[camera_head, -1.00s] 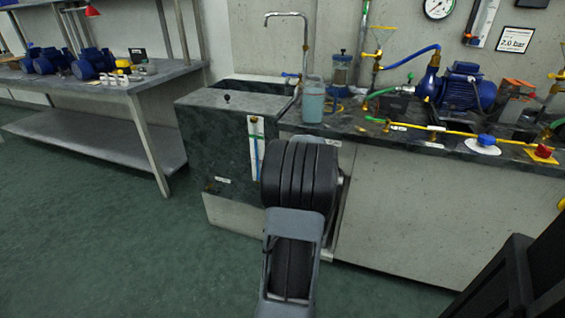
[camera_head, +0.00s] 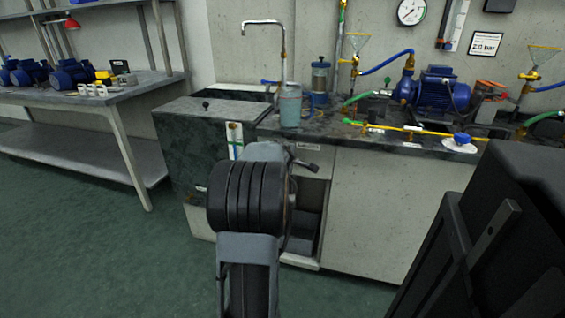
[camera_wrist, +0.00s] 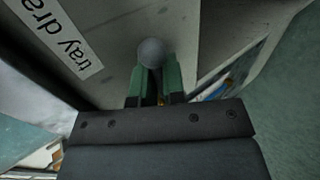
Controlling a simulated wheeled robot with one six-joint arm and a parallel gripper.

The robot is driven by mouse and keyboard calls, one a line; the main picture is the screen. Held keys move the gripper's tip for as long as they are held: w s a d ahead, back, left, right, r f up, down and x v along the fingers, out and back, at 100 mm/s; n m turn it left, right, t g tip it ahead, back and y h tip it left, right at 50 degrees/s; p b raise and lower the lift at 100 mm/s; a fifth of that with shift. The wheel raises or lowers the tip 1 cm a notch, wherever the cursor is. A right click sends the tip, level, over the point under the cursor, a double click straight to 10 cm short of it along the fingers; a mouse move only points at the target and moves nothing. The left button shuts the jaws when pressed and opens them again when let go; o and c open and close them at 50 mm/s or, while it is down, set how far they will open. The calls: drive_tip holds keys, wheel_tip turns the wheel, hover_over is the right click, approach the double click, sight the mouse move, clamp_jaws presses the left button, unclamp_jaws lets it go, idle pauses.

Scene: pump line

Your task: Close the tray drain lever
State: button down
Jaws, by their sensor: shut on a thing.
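In the wrist view, the lever's round grey knob (camera_wrist: 152,53) sits between the green fingers of my gripper (camera_wrist: 155,80), which is shut on it. A white label reading "tray dra…" (camera_wrist: 62,38), cut off by the frame, is on the pale panel to the left of the knob. In the head view, a small label (camera_head: 308,147) shows on the bench front beside my arm, too small to read. My arm covers much of that area, and I cannot make out the fingers there. The lever's shaft and pivot are mostly hidden, so its angle is unclear.
An open compartment (camera_head: 306,215) is under the bench behind my arm. A blue pump (camera_head: 436,90), yellow pipe and clear jug (camera_head: 290,106) stand on the bench. A steel table (camera_head: 110,97) is at left. The green floor at front left is clear.

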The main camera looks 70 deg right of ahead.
drive_tip(key=shift+w+r, duration=0.15)
drive_tip(key=shift+r, duration=0.05)
idle(0.3)
drive_tip(key=c, duration=1.5)
unclamp_jaws()
drive_tip(key=shift+f, duration=0.1)
drive_tip(key=shift+a, duration=0.1)
drive_tip(key=p+v, duration=0.3)
drive_tip(key=v, duration=1)
drive_tip(key=shift+a+r, duration=0.25)
